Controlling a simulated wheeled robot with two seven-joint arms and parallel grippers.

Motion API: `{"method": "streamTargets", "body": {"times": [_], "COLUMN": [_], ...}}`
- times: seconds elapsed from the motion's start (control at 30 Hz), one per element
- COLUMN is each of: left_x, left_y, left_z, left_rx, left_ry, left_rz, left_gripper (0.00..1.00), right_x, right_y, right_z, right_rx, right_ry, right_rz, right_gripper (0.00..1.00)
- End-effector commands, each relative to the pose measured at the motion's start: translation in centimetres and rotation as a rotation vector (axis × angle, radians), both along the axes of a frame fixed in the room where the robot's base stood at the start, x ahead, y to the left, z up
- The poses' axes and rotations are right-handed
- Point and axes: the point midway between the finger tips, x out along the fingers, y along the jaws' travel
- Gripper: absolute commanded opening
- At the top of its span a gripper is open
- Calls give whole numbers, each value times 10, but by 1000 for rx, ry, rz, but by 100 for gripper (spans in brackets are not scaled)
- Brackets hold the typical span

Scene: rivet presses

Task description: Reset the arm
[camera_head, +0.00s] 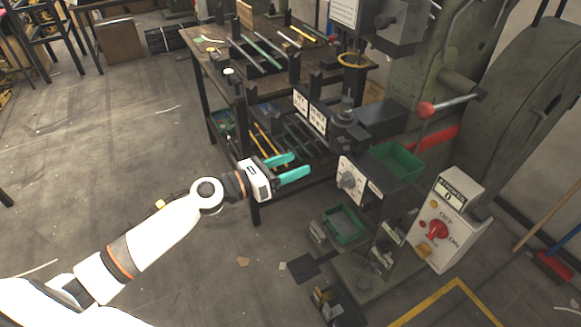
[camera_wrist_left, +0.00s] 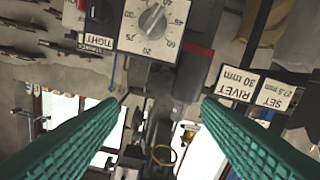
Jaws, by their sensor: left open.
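My left arm reaches in from the lower left in the head view. Its left gripper (camera_head: 290,168) has two teal fingers, which are apart with nothing between them. It is left of the rivet press's dial panel (camera_head: 349,181), in front of the workbench. In the left wrist view the same open fingers (camera_wrist_left: 158,118) flank the lower part of the picture, with the dial (camera_wrist_left: 152,20) above them. The wrist view appears upside down, with signs inverted in part. My right gripper is not in view.
A workbench (camera_head: 213,66) with tools stands behind the gripper. Green bins (camera_head: 397,160) and (camera_head: 343,226) sit on the press. A control box with a red switch (camera_head: 437,230) stands right. A red-knobbed lever (camera_head: 426,109) sticks out above.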

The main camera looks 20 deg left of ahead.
Motion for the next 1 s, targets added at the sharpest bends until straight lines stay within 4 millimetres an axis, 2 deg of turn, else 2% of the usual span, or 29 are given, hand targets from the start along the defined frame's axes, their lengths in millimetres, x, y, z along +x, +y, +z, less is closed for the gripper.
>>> {"method": "streamTargets", "body": {"times": [0.27, 0.37, 0.47, 0.57, 0.6, 0.67, 0.7, 0.77, 0.8, 0.87, 0.9, 0.97, 1.0], "left_x": [1, 6, 11, 5, -2, -18, -32, -55, -74, -104, -126, -162, -186], "left_y": [1, 11, 33, 59, 69, 80, 86, 93, 96, 98, 98, 96, 94], "left_z": [-2, -20, -64, -131, -159, -202, -229, -268, -293, -328, -350, -380, -398], "left_rx": [-11, -101, -304, -575, -684, -837, -933, -1068, -1154, -1276, -1351, -1462, -1531], "left_ry": [11, 96, 282, 516, 604, 726, 800, 899, 960, 1041, 1089, 1152, 1188], "left_rz": [6, 54, 170, 344, 419, 535, 611, 729, 810, 932, 1016, 1143, 1230], "left_gripper": [59, 59, 59, 59, 59, 59, 59, 59, 59, 59, 59, 59, 59], "right_x": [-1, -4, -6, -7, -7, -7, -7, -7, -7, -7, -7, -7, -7], "right_y": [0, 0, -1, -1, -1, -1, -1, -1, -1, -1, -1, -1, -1], "right_z": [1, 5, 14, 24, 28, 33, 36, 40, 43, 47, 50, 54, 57], "right_rx": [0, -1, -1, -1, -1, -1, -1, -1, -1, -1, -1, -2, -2], "right_ry": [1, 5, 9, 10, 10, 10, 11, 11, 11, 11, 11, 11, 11], "right_rz": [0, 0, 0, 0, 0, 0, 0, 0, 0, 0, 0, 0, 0], "right_gripper": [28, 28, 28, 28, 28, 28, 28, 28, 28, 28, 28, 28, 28]}}
